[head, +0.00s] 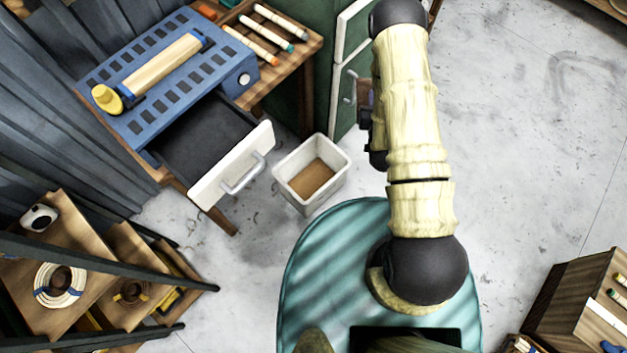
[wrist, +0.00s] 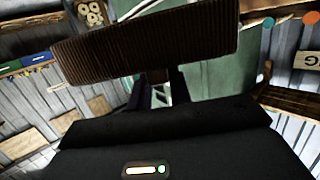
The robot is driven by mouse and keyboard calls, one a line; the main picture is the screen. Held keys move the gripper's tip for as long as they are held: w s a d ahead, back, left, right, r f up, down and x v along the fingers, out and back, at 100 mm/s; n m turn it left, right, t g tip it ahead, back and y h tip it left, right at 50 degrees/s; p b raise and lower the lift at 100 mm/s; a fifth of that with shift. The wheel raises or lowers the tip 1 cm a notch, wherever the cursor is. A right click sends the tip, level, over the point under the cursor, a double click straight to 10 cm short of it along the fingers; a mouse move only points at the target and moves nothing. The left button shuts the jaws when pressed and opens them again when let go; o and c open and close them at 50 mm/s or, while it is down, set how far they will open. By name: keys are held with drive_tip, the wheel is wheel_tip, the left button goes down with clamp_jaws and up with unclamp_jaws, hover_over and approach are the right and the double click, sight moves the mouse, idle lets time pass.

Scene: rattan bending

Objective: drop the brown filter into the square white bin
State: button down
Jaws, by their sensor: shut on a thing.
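The brown filter (wrist: 150,45) is a ribbed, flat brown piece that spans the top of the wrist view. My gripper (wrist: 158,88) is shut on it, and the dark fingers show just below its lower edge. The square white bin (head: 328,191) stands on the floor in the middle of the head view, open at the top, with a flat brown surface inside. In the head view my arm reaches up to the right of the bin. My gripper and the filter are mostly hidden there behind the arm. The bin does not show in the wrist view.
A blue perforated bench top (head: 150,110) with an open drawer (head: 232,180) is left of the bin. A green cabinet (head: 325,60) stands behind the bin. A wooden shelf with coils (head: 60,285) is at lower left. The grey floor (head: 520,130) on the right is clear.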

drive_tip(key=w+a+f+n+y+b, duration=0.1)
drive_tip(key=a+f+b, duration=0.4)
drive_tip(key=f+b, duration=1)
drive_tip(key=w+a+f+n+y+b, duration=0.1)
drive_tip(key=a+f+b, duration=0.5)
drive_tip(key=f+b, duration=1)
drive_tip(key=w+a+f+n+g+y+b, duration=0.1)
drive_tip(key=a+f+b, duration=0.4)
drive_tip(key=f+b, duration=1)
drive_tip(key=w+n+y+b, duration=0.1)
drive_tip(key=w+y+b, duration=0.1)
drive_tip(key=b, duration=0.7)
drive_tip(key=shift+w+a+f+y+b, duration=0.2)
drive_tip(key=shift+w+f+y+b, duration=0.1)
drive_tip(key=shift+w+y, duration=0.1)
wheel_tip(320, 180, down, 6)
drive_tip(key=b, duration=0.4)
